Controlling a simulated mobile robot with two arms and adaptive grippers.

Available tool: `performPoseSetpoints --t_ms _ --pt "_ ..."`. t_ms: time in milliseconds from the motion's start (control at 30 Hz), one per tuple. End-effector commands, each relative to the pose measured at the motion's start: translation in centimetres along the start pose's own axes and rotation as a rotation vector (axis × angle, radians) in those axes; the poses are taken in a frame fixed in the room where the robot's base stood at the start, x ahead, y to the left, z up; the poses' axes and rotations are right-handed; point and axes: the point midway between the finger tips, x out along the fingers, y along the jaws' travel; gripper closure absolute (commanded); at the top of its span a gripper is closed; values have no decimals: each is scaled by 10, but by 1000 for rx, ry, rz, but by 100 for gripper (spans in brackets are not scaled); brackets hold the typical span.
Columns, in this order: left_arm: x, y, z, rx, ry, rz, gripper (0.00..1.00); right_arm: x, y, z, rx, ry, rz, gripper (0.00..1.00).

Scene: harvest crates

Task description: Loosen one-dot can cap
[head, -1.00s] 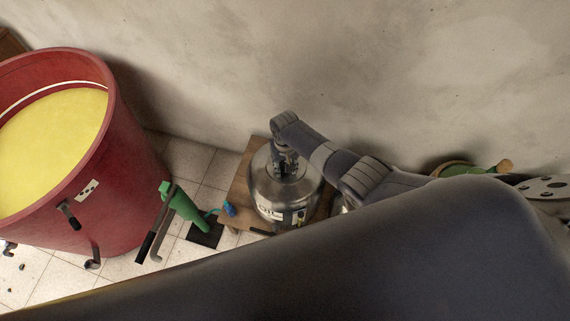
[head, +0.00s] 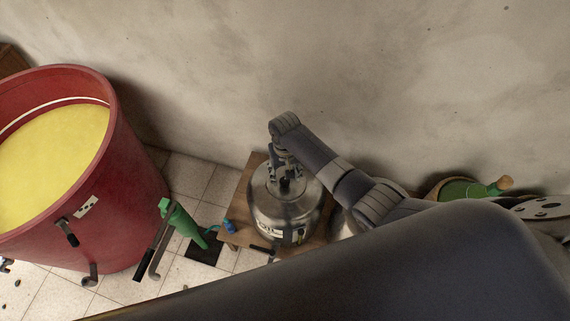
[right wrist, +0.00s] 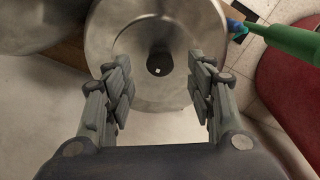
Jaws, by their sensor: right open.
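A silver metal can (head: 262,212) with a label on its side stands on a small wooden stand. Its black cap (head: 284,187) sits in the middle of the lid; in the right wrist view the cap (right wrist: 159,64) shows one small white mark. My right gripper (head: 284,170) points down over the lid, near the cap. In the right wrist view, my right gripper (right wrist: 160,78) is open and empty, its fingers on either side of the cap in the picture, apart from it. My left gripper is not in view.
A second metal can (right wrist: 35,22) stands close beside it, mostly hidden by my arm in the head view. A red tub (head: 130,190) of yellow liquid stands left, with a green tool (head: 183,222) near it. The wall (head: 220,80) is close behind.

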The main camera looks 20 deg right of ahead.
Motion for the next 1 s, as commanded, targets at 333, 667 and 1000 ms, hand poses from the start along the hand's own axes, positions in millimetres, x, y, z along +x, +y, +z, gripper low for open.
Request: performPoseSetpoints --t_ms 333,667,1000 --pt "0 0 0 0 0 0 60 -48 0 0 0 -1 -1 49" --pt "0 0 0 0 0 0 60 -54 0 1 0 -2 0 49" --pt "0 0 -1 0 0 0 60 -54 0 1 0 -2 0 49"
